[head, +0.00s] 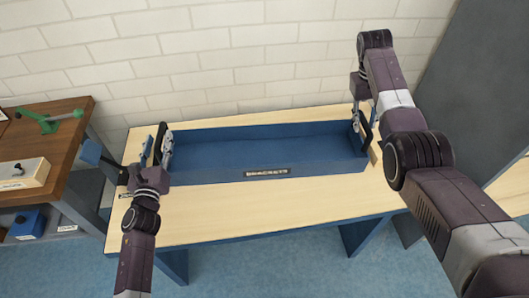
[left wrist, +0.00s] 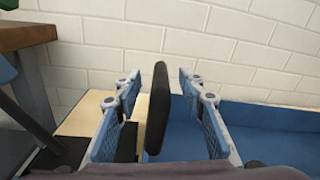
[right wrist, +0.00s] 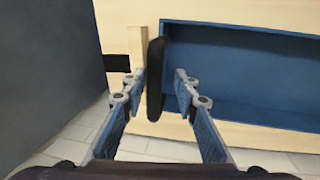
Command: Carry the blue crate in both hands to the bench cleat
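The blue crate (head: 325,167), a long open box with a "BRACKETS" label, rests on the pale wooden bench (head: 230,222). Its inside looks empty. My left gripper (head: 157,148) is open around its black left handle; in the left wrist view the handle (left wrist: 157,108) stands between the fingers with gaps on both sides. My right gripper (head: 366,118) is open around the right handle; in the right wrist view this handle (right wrist: 155,80) stands between the fingers, apart from both. A pale wooden strip (right wrist: 139,48) lies just outside the right handle; I cannot tell whether it is the cleat.
A white brick wall (head: 220,55) stands behind the bench. A brown wooden workbench (head: 62,128) at the left holds a green tool (head: 48,119) and a pale box (head: 22,174). A dark grey panel (head: 475,85) stands at the right. Blue floor is open in front.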

